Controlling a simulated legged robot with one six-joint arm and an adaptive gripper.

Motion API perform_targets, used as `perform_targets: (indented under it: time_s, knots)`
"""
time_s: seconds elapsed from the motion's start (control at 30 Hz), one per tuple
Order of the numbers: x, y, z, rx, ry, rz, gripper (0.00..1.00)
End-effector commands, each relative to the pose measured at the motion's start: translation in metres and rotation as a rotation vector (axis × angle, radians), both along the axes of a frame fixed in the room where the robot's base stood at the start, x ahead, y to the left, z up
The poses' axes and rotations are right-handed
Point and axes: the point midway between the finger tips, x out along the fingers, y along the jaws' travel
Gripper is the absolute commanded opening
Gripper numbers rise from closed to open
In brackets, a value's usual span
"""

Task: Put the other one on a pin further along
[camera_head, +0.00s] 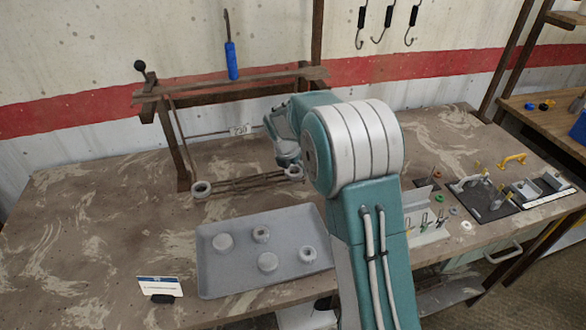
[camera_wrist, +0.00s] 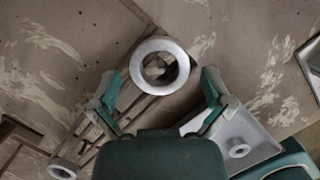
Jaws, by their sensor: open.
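A grey ring (camera_head: 294,172) sits at the right end of the low double rail (camera_head: 245,185). In the wrist view this ring (camera_wrist: 176,83) shows large, between the spread fingers of my gripper (camera_wrist: 160,77), with no clear contact. I cannot make out the pins under the rings.
A grey tray (camera_head: 215,273) with several round pieces lies in front of the rail. A dark upright frame with a crossbar (camera_head: 225,86) stands behind. A small card (camera_head: 160,288) stands left of the tray. Hardware and fixtures (camera_head: 485,195) lie at right. The table's left side is clear.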

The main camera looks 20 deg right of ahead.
Motion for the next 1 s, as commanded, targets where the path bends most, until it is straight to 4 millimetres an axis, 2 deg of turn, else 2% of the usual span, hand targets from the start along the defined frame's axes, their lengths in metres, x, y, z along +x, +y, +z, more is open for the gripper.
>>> perform_targets:
  time_s: [0.17, 0.4, 0.6, 0.77, 1.0]
  knots:
    - [-0.003, 0.005, 0.021, 0.001, -0.005, 0.000, 1.00]
    - [-0.013, 0.016, 0.070, -0.001, -0.005, 0.001, 1.00]
    - [-0.020, 0.023, 0.101, 0.000, -0.003, 0.001, 1.00]
    - [-0.023, 0.026, 0.112, 0.000, 0.000, 0.001, 1.00]
    - [-0.024, 0.026, 0.113, 0.000, 0.000, 0.001, 1.00]
